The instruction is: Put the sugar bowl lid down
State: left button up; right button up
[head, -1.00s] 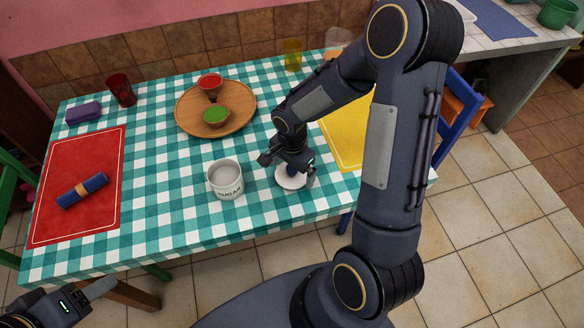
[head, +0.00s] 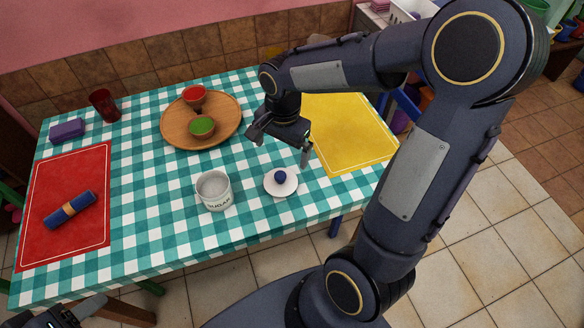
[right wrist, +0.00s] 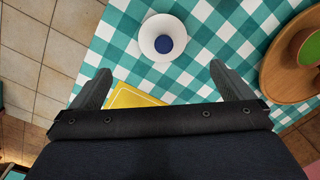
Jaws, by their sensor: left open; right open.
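The sugar bowl lid (head: 281,186) is a white disc with a dark blue knob. It lies knob up on the checked tablecloth, to the right of the white sugar bowl (head: 215,193), which stands open and is marked SUGAR. In the right wrist view the lid (right wrist: 161,38) lies beyond my fingertips. My right gripper (head: 280,150) is open and empty, above and behind the lid, apart from it; its two fingers also show in the right wrist view (right wrist: 158,84). My left gripper (head: 72,314) is only partly in view at the bottom left corner, away from the table things.
A yellow placemat (head: 350,135) lies on the right, a red placemat (head: 85,225) with a rolled blue napkin (head: 69,210) on the left. Cloth around the lid is clear.

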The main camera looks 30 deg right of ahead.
jog(key=s+a+r+n+t+y, duration=0.1)
jog(key=s+a+r+n+t, duration=0.1)
jog(key=s+n, duration=0.3)
jog(key=s+a+r+n+t+y, duration=0.2)
jog(key=s+r+n, duration=0.3)
jog(key=s, duration=0.5)
jog(key=shift+s+n+t, duration=0.3)
jog(key=shift+n+t, duration=0.3)
